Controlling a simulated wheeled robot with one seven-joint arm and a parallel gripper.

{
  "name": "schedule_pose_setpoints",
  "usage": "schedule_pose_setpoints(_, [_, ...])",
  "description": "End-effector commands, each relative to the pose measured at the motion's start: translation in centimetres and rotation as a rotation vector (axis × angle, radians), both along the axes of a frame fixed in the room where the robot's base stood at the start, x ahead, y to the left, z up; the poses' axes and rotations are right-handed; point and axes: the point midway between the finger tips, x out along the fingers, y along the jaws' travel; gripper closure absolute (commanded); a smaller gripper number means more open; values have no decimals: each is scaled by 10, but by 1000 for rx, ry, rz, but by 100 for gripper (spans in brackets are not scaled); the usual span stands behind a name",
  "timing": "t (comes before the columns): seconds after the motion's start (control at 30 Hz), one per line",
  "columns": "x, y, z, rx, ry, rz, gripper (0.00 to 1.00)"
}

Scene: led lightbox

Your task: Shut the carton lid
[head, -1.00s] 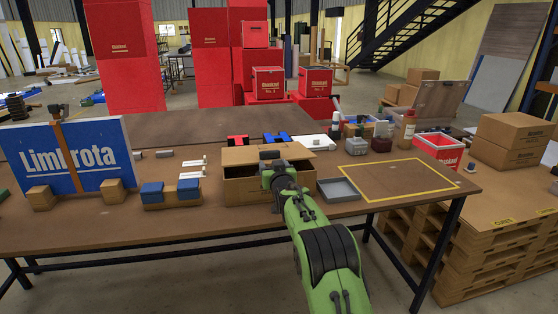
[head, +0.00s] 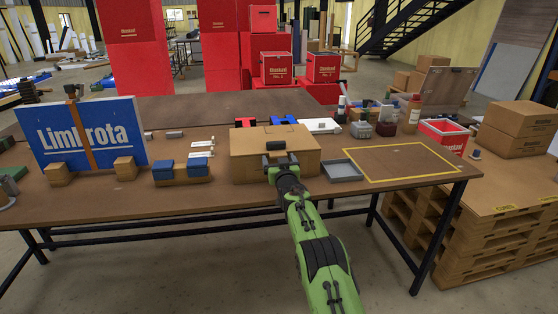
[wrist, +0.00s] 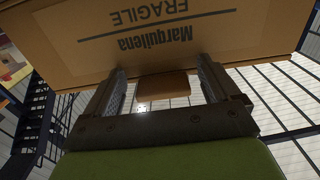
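The cardboard carton (head: 246,170) stands on the brown workbench. Its lid (head: 262,137) lies flat across the top, and no dark opening shows at the front. In the wrist view the printed carton (wrist: 170,45) fills the top, its lettering upside down. My gripper (head: 281,152) is at the middle of the carton's front, by the lid's front edge. In the wrist view my gripper (wrist: 162,85) has its fingers apart, with a small tan tab (wrist: 163,86) seen between them. Gaps show beside the tab. My gripper hides part of the carton's front.
A grey tray (head: 341,171) sits just right of the carton, beside a yellow-outlined area (head: 405,163) that is clear. Blue-topped blocks (head: 181,171) and a blue Limbrota sign (head: 92,137) stand to the left. Bottles and small items stand behind right.

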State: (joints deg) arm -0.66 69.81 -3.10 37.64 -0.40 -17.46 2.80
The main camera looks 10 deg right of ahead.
Motion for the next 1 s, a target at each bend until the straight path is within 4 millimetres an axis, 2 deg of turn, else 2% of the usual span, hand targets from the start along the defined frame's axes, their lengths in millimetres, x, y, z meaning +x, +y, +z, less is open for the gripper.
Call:
schedule_pose_setpoints(0.27, [-2,0,4,0,-7,0,11])
schedule_pose_setpoints(0.47, [-19,0,4,0,-6,0,11])
schedule_pose_setpoints(0.77, [-62,0,5,1,-6,0,11])
schedule_pose_setpoints(1.0, [-109,0,4,0,-6,0,11])
